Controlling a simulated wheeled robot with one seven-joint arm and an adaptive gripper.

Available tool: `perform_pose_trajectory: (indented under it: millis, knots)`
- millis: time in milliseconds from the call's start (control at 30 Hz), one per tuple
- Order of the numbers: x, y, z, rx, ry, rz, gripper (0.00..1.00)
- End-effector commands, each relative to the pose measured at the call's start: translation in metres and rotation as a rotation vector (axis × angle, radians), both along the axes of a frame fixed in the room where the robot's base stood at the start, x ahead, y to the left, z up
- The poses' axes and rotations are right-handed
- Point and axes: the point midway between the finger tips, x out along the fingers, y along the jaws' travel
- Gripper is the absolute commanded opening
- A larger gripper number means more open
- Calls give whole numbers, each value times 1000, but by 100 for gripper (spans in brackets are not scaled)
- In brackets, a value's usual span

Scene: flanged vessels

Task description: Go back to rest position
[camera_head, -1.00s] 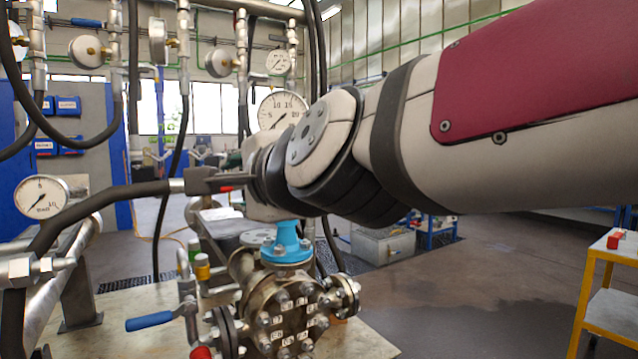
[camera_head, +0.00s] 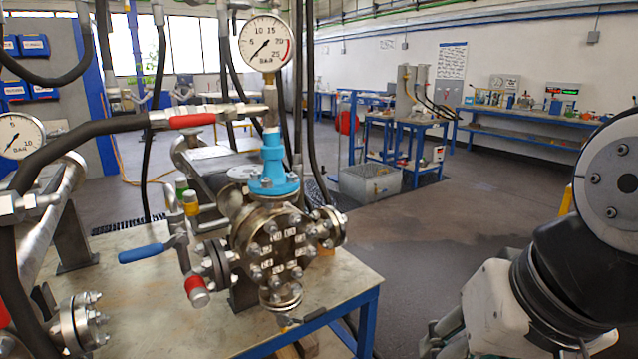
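My gripper (camera_head: 436,342) is at the lower right, past the right edge of the vessel's table. Only part of it shows, cut by the bottom edge, and its fingertips are not clear. My arm bends down from the right edge to it. The flanged vessel (camera_head: 278,240) stands on the table, apart from my gripper. A blue flanged fitting (camera_head: 273,168) sits upright on top of it, with a round pressure gauge (camera_head: 266,44) above. A black hose with a red sleeve (camera_head: 193,120) meets the pipe between them from the left.
The table (camera_head: 165,315) has a blue frame. A blue-handled valve (camera_head: 145,252) sticks out left of the vessel. Hoses and pipes crowd the left. A metal box (camera_head: 370,184) and benches (camera_head: 530,140) stand farther back. The floor between is open.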

Motion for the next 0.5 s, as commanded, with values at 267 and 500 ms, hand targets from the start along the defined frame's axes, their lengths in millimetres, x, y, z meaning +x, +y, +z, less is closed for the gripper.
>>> perform_pose_trajectory:
  millis: [267, 500]
  knots:
    - [-91, -52, -37, -151, 251, 136, 37]
    - [-84, -50, 9, -154, 179, 131, 37]
